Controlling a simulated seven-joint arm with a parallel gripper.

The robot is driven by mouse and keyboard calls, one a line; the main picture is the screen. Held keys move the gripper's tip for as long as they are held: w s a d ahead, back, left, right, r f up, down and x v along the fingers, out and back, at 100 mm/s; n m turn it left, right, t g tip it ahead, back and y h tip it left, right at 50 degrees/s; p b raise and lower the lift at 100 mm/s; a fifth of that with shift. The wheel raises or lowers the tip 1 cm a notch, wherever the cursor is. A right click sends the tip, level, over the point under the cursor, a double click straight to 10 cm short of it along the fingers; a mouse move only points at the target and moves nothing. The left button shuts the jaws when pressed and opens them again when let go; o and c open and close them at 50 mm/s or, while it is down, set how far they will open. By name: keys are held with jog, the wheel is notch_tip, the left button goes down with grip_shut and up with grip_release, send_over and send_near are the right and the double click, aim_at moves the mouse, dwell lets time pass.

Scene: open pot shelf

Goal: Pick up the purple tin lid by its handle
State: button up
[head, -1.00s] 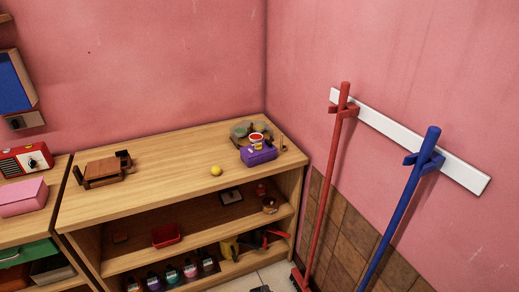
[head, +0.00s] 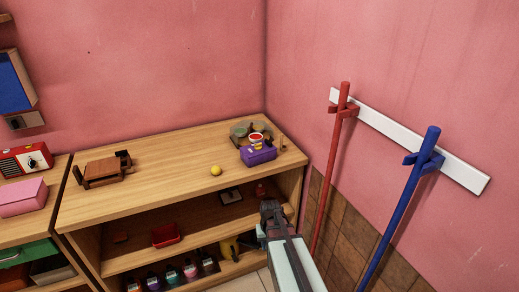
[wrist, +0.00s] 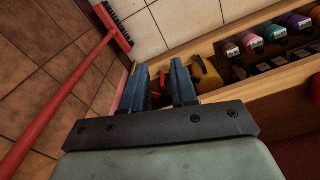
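The purple tin (head: 258,155) with its lid sits on the top of the wooden shelf, near the right end. A small handle seems to show on the lid, but it is too small to make out well. My gripper (head: 270,207) is in front of the shelf's right part, below the top board and apart from the tin. In the wrist view my gripper (wrist: 158,82) has its two blue fingers spread with a gap between them, and nothing is held. The tin does not show in the wrist view.
A yellow ball (head: 215,170) lies left of the tin. A round tray (head: 240,130) with small items stands behind it. A wooden holder (head: 103,170) is at the left. A red broom (head: 331,165) and a blue pole (head: 401,215) hang at the right. The top's middle is clear.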

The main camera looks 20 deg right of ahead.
jog(key=w+d+r+t, duration=0.2)
jog(key=w+d+r, duration=0.35)
jog(key=r, duration=0.35)
jog(key=w+d+r+t, duration=0.1)
jog(key=w+d+r, duration=0.3)
jog(key=w+r, duration=0.4)
jog(key=t+h, duration=0.1)
jog(key=t, duration=0.1)
send_near(268, 141)
jog(key=s+d+r, duration=0.1)
jog(key=s+d, duration=0.2)
jog(key=s, duration=0.1)
notch_tip(268, 141, up, 5)
jog(key=w, duration=0.3)
jog(key=w+f+n, duration=0.1)
jog(key=f, duration=0.3)
jog(key=w+a+f+n+y, duration=0.1)
jog(key=w+f, duration=0.1)
jog(key=f, duration=0.3)
jog(key=w+a+f+n, duration=0.1)
jog(key=w+f+n, duration=0.1)
jog(key=f, duration=0.2)
jog(key=shift+f+g, duration=0.3)
jog(key=shift+f, duration=0.05)
jog(key=shift+c, duration=0.3)
jog(key=shift+s, duration=0.1)
grip_shut()
